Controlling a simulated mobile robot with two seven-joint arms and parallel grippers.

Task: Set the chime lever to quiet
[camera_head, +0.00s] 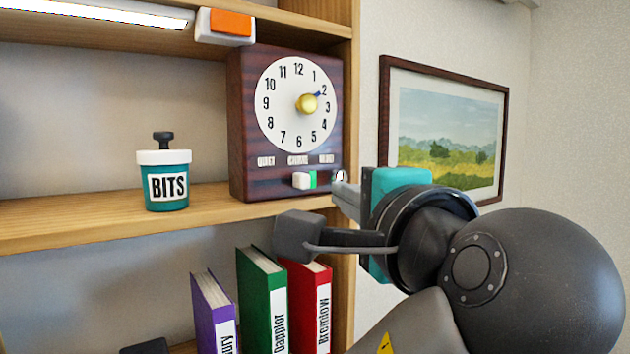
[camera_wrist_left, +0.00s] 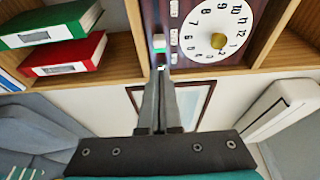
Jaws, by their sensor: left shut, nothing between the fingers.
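The chime lever (camera_head: 303,181) is a small white block with a green strip on its right side, low on the front of a dark wooden clock (camera_head: 238,140). It sits roughly below the middle of three small white labels; the left one seems to read quiet, though the lettering is blurred. In the left wrist view the lever (camera_wrist_left: 159,42) lies just beyond my fingertips. My left gripper (camera_head: 340,186) is shut and empty, just right of the lever by the clock's lower right corner. The shut fingers also show in the left wrist view (camera_wrist_left: 160,72). My right gripper is out of view.
The clock stands on a wooden shelf (camera_head: 100,226) at its right end. A teal BITS jar (camera_head: 166,186) is to its left. Purple, green and red binders (camera_head: 305,300) stand below. An orange-and-white block (camera_head: 230,24) is above. A framed picture (camera_head: 445,135) hangs at right.

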